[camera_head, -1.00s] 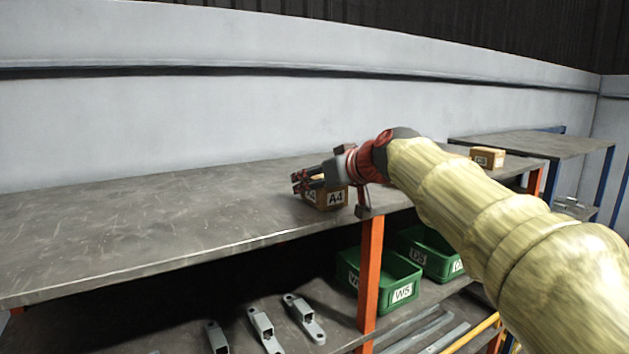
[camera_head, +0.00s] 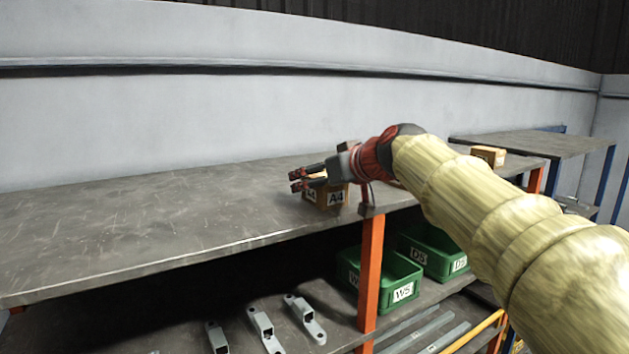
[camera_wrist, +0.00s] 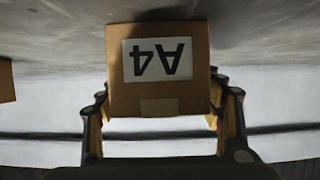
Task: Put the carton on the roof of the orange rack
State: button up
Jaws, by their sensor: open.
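The carton (camera_head: 326,195), a small brown box labelled A4, stands on the grey roof (camera_head: 150,215) of the orange rack (camera_head: 369,270), close to its front edge. In the wrist view the carton (camera_wrist: 158,95) appears upside down, in front of and between the fingers. My gripper (camera_head: 300,180) is open. In the head view its fingers reach just above and behind the carton's top, partly covering it. The wrist view shows the fingers of my gripper (camera_wrist: 165,120) on either side of the carton, apart from it as far as I can tell.
Another brown carton (camera_head: 488,156) stands farther right on the roof. Green bins (camera_head: 392,276) and grey brackets (camera_head: 304,318) lie on the shelf below. A blue-framed table (camera_head: 540,145) stands beyond at right. The roof's left side is clear.

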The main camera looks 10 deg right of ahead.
aim_at(324, 189)
jog(key=b+v, duration=0.1)
jog(key=v, duration=1)
jog(key=shift+s+b, duration=0.2)
jog(key=shift+b, duration=0.2)
